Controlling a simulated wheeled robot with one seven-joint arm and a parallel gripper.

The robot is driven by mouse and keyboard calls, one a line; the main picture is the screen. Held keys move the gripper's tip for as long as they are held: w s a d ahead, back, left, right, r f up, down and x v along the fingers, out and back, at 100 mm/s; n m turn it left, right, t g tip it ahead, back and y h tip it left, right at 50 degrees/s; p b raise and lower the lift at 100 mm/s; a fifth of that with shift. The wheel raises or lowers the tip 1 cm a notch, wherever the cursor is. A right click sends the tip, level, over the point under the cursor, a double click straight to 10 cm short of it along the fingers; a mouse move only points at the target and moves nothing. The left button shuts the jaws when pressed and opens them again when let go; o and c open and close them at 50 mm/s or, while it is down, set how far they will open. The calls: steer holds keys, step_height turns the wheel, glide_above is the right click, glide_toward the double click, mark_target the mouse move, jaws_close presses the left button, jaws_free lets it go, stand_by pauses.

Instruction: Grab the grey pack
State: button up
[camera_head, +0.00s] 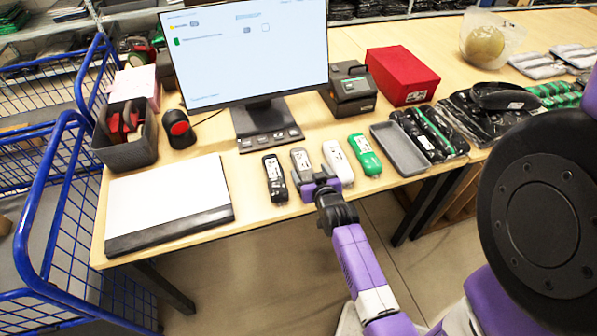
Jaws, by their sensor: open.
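The grey pack (300,160) lies near the front edge of the wooden table, in a row of small packs. A black pack (274,178) lies to its left, a white pack (338,161) and a green pack (365,154) to its right. My gripper (313,180) is open at the near end of the grey pack and overlaps that end in the picture. It partly hides the pack's near end. I cannot tell whether the jaws touch the pack.
A white board (170,197) lies at the left. A monitor (247,50) stands behind the packs. A grey tray (400,149) and black bagged items (430,135) lie right. A red box (402,75) stands farther back. Blue wire carts (52,220) stand left of the table.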

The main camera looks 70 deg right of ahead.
mark_target(304, 166)
steer(key=shift+a+f+x, duration=0.1)
steer(key=shift+f+x, duration=0.05)
steer(key=shift+x, duration=1.4)
steer(key=shift+a+f+x, duration=0.1)
steer(key=shift+f+x, duration=0.05)
steer(key=shift+x, duration=1.4)
steer(key=shift+w, duration=0.1)
steer(key=c, duration=1.4)
steer(key=shift+c, duration=0.4)
steer(key=shift+r, duration=0.2)
